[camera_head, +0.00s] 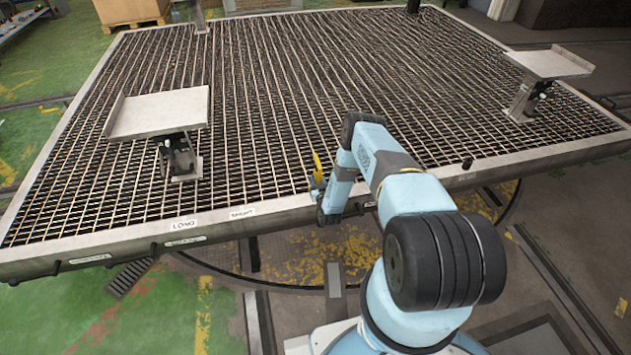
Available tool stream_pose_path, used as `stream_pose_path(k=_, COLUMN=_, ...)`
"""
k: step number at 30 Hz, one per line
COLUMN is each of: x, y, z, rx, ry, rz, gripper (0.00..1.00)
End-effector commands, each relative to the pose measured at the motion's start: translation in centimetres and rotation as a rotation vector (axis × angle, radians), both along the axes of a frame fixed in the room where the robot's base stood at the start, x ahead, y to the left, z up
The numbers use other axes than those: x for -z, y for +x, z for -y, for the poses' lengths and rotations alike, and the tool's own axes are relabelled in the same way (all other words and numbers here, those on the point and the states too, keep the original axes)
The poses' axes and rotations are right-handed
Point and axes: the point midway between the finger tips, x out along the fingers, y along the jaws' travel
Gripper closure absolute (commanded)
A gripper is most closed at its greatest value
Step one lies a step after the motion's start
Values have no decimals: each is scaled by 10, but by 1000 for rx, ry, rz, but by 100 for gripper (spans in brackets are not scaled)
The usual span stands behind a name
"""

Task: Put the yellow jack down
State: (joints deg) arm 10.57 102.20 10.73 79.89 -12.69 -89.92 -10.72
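The yellow jack (318,168) is a small, narrow yellow shape in the head view, near the front edge of the grated table. It is upright or nearly so, just left of my arm's last links. My gripper (317,186) is at the lower end of this yellow shape, small and partly hidden by my wrist. I cannot see its fingers clearly, nor whether they are closed around the jack. I cannot tell whether the jack's lower end touches anything.
The large grated turntable (232,212) fills the middle, with a raised metal rim. A pale tray on a stand (160,112) is at left and another (550,63) at far right. The grating between them is mostly clear. A cardboard box (133,10) is at the back left.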

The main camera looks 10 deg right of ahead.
Motion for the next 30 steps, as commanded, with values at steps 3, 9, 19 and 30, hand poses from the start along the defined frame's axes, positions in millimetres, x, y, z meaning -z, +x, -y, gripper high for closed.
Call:
stream_pose_path(k=3, x=-1, y=1, z=0, rx=0, ry=0, rz=2, gripper=100)
stream_pose_path(k=9, x=1, y=0, z=0, rx=0, ry=0, rz=0, gripper=51)
stream_pose_path(k=19, x=1, y=0, z=0, rx=0, ry=0, rz=0, gripper=36)
stream_pose_path(k=30, x=0, y=-32, z=0, rx=0, ry=0, rz=-3, gripper=36)
